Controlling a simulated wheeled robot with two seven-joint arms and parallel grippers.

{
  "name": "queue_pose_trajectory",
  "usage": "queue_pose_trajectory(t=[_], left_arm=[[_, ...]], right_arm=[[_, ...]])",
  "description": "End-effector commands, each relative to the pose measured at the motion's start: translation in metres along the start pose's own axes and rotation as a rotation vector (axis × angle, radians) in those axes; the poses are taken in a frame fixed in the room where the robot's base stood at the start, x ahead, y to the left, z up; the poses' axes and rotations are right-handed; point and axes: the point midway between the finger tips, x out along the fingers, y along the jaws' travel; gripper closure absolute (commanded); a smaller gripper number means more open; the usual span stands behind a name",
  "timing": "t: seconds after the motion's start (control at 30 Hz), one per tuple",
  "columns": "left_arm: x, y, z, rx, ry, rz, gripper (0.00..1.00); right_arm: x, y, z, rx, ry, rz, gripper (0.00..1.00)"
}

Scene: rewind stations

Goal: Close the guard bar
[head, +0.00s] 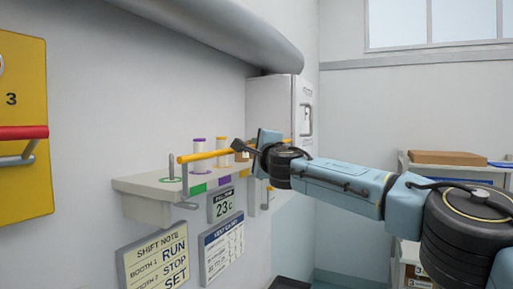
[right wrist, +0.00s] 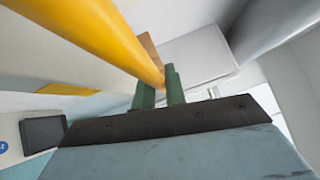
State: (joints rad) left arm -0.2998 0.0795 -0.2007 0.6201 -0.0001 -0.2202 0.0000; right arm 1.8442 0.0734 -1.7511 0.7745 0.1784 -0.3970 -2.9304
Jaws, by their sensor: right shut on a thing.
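The guard bar (head: 212,154) is a yellow bar that runs level across the front of a small grey shelf (head: 150,186) on the wall. A grey upright with a small foot carries its left end. My right gripper (head: 243,149) is at the bar's right part, its arm reaching in from the right. In the right wrist view the green fingers (right wrist: 160,88) are on both sides of the yellow bar (right wrist: 105,38), shut on it. The bar's far right end is partly hidden by my gripper. My left gripper is not in view.
Spools (head: 199,153) with purple and yellow tops stand on the shelf behind the bar. A 23c display (head: 223,205) and paper notes (head: 155,257) hang below. A yellow panel (head: 22,130) with a red handle is at left. A shelf rack (head: 404,180) with a box stands at right.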

Motion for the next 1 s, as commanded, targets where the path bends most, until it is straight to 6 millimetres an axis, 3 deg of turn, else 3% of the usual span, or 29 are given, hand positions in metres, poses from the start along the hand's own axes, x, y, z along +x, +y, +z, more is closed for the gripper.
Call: queue_pose_trajectory(t=[0.1,0.13,0.27,0.67,1.0], left_arm=[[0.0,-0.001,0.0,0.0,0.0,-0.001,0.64],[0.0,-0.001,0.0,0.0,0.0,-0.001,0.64],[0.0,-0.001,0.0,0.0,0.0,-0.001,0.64],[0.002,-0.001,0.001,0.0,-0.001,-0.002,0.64],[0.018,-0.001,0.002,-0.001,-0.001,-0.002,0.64]], right_arm=[[0.0,-0.002,0.002,-0.001,-0.003,-0.003,1.0],[0.0,-0.002,0.002,-0.001,-0.003,-0.003,0.84],[0.0,-0.002,0.002,0.0,-0.003,-0.002,0.67],[-0.003,-0.001,0.0,0.0,-0.001,-0.002,0.66],[-0.031,0.001,0.0,0.0,-0.002,-0.003,0.66]])
